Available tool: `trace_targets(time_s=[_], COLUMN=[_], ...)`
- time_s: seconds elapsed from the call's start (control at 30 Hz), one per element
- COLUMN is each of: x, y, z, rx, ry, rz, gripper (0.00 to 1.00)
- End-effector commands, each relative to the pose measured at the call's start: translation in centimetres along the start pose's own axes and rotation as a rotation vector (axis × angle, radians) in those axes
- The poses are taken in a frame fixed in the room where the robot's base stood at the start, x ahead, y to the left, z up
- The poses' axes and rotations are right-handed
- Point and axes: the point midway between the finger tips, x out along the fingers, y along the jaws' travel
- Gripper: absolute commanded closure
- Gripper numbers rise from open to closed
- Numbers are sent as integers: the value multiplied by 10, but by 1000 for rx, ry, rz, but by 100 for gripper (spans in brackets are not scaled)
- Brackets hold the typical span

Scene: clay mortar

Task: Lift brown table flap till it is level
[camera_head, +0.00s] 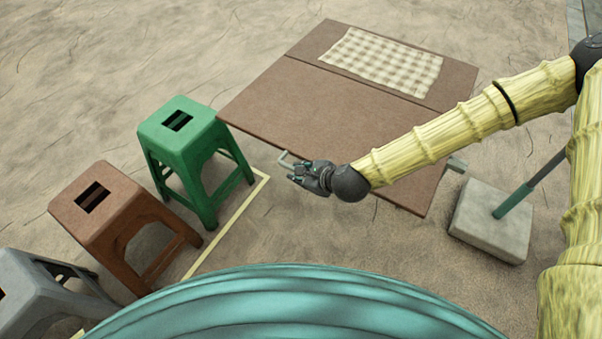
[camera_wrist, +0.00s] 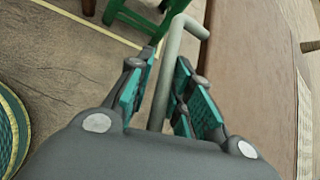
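The brown table flap (camera_head: 330,115) is the near part of a brown table, past a seam. In the head view its left edge runs on nearly in line with the back part; its exact tilt is hard to judge. A grey bar handle (camera_head: 284,157) sticks out from its near edge; it also shows in the wrist view (camera_wrist: 172,60), bent at its far end. My gripper (camera_head: 297,176) is at this handle. In the wrist view my gripper (camera_wrist: 167,57) is open, its teal-padded fingers on both sides of the bar, with a gap on the left.
A checked cloth (camera_head: 383,58) lies on the back part of the table. A green stool (camera_head: 185,133), a brown stool (camera_head: 115,210) and a grey stool (camera_head: 40,290) stand on the left. A grey block with a pole (camera_head: 490,222) stands on the right. Sandy ground lies around.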

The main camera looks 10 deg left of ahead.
Motion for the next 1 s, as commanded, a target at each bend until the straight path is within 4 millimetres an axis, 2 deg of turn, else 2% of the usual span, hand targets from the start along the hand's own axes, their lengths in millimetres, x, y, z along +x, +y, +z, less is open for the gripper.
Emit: trace_targets(time_s=[0.27, 0.37, 0.8, 1.0], x=[-7, -20, -96, -115], y=[-1, -1, -1, -1], z=[1, 1, 0, 0], rx=[0, 0, 1, 1], ry=[-1, -2, -1, -1], rz=[-1, -2, -2, -2], gripper=[79, 79, 79, 79])
